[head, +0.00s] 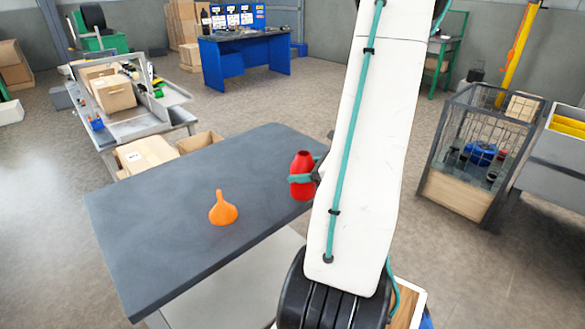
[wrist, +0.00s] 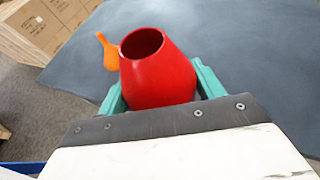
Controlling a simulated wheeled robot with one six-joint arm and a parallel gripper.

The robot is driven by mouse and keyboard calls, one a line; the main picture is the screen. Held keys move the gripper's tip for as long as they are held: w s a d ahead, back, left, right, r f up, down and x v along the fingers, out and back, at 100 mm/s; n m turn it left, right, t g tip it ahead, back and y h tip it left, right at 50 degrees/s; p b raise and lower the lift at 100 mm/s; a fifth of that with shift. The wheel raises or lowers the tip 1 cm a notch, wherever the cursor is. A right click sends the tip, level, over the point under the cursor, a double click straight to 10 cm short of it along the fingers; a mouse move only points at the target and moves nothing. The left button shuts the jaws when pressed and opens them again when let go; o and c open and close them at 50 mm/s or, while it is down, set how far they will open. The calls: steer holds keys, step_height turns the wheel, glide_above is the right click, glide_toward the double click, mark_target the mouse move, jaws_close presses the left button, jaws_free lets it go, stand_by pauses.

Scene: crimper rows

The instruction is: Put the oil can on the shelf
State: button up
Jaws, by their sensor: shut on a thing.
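A red bottle-shaped can (head: 302,178) with an open top is at the right end of the grey table (head: 150,215) in the head view. My gripper (head: 304,179) is shut around it, with teal fingers on both sides. In the wrist view the red can (wrist: 157,75) stands between the teal fingers (wrist: 160,88), its dark round opening facing up. I cannot tell whether its base touches the table. My white arm hides part of the scene to the right of the can. No shelf can be made out with certainty.
Cardboard boxes (head: 147,154) sit behind the table. A wire cage bin (head: 462,160) stands on the right. A blue workbench (head: 246,58) is far back, with open floor in front.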

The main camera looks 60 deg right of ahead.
steer(key=shift+s+r, duration=0.2)
steer(key=shift+s, duration=1.85)
